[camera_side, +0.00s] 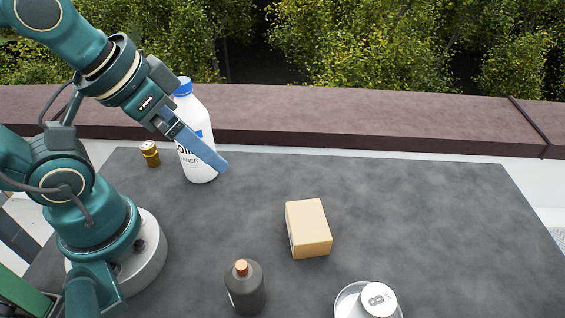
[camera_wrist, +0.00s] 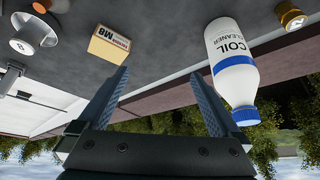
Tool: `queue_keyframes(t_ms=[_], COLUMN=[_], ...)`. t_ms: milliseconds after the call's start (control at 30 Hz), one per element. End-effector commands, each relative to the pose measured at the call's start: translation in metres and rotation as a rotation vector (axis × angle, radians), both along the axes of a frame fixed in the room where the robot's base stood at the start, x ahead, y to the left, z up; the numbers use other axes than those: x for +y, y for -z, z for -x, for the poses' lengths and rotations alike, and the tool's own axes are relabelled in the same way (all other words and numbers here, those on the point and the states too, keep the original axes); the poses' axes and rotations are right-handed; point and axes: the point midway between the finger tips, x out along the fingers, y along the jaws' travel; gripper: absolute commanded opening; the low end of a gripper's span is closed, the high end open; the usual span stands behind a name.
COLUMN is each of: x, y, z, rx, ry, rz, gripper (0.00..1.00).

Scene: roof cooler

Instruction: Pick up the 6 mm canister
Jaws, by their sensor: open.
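A small brass-coloured canister (camera_side: 150,156) with a pale top stands at the back left of the dark table, beside a white bottle. It also shows at the top right of the wrist view (camera_wrist: 291,14), with a mark I cannot read for certain. A white-topped canister (camera_side: 379,299) marked with what looks like an 8 sits at a round metal dish (camera_side: 345,303) at the front. I cannot confirm which canister is the 6 mm one. My gripper (camera_side: 220,164) is open and empty, above the table in front of the white bottle; its fingers (camera_wrist: 158,84) show apart in the wrist view.
The tall white coil cleaner bottle (camera_side: 198,125) with a blue cap stands near my gripper. A cardboard box (camera_side: 309,230) lies mid-table, and a dark bottle (camera_side: 246,290) with a copper cap stands at the front. The table's right side is clear. A brown parapet (camera_side: 350,120) runs behind.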

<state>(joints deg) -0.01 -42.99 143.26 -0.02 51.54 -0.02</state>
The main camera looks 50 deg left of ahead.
Motion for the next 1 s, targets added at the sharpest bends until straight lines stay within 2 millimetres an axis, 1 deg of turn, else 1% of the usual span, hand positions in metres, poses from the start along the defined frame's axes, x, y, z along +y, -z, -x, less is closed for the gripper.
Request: queue_keyframes(t_ms=[167, 200, 433, 533, 667, 900, 1000], x=[0.000, 0.000, 0.000, 0.000, 0.000, 0.000, 0.015], y=[0.000, 0.000, 0.000, -0.003, -0.017, -0.053, -0.054], z=[0.000, 0.000, 0.000, -0.001, -0.001, -0.001, -0.020], rx=[0.000, 0.000, 0.000, -0.002, -0.005, -0.004, -0.075], ry=[0.001, 0.001, 0.001, 0.001, 0.000, 0.001, -0.033], rz=[0.000, 0.000, 0.000, 0.000, 0.000, 0.000, -0.058], gripper=[1.00, 0.94, 0.94, 0.94, 0.94, 0.94, 0.94])
